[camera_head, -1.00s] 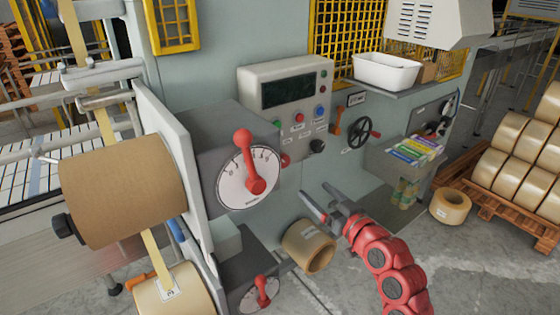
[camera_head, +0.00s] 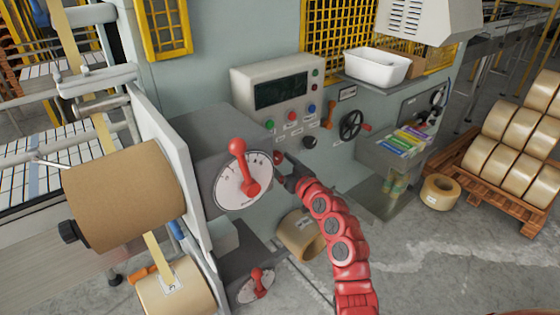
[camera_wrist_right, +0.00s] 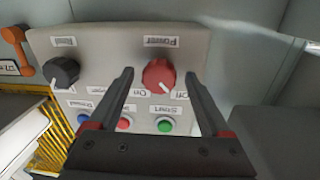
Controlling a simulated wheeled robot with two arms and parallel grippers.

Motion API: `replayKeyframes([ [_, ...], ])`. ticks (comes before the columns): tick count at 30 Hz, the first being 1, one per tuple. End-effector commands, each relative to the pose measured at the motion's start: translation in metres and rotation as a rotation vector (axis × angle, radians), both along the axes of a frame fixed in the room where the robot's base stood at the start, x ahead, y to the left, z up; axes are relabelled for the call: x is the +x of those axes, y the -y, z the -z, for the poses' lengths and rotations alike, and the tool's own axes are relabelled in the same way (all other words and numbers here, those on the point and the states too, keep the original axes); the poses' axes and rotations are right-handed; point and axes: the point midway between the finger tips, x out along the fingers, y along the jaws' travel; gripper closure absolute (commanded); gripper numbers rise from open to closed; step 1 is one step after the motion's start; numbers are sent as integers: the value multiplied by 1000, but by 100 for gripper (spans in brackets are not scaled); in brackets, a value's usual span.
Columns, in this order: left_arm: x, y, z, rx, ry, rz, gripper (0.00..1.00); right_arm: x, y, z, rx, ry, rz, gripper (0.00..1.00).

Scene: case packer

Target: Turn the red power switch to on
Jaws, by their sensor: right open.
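The red power switch (camera_wrist_right: 158,76) is a round knob on the grey control panel (camera_wrist_right: 100,45). Its white mark points toward the "Off" label (camera_wrist_right: 182,96), and the "On" label (camera_wrist_right: 140,92) is on the other side. The knob shows small in the head view (camera_head: 279,157), at the panel's lower left. My right gripper (camera_wrist_right: 159,80) is open, one finger on each side of the knob in the wrist view; I cannot tell whether they touch it. My left gripper is not in view.
A black knob (camera_wrist_right: 62,71) and a green button (camera_wrist_right: 165,125) are near the switch. The grey box with a red-lever dial (camera_head: 230,192) stands close left of my gripper. A black handwheel (camera_head: 351,125) is to the right.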

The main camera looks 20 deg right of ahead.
Motion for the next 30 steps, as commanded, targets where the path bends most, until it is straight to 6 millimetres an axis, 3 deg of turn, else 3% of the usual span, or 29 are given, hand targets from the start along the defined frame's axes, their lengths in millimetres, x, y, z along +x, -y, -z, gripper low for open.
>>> replayKeyframes([
  [5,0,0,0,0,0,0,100,0,0,0,0,0,0,18],
  [18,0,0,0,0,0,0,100,0,0,0,0,0,0,98],
  [30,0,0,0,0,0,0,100,0,0,0,60,-23,0,100],
])
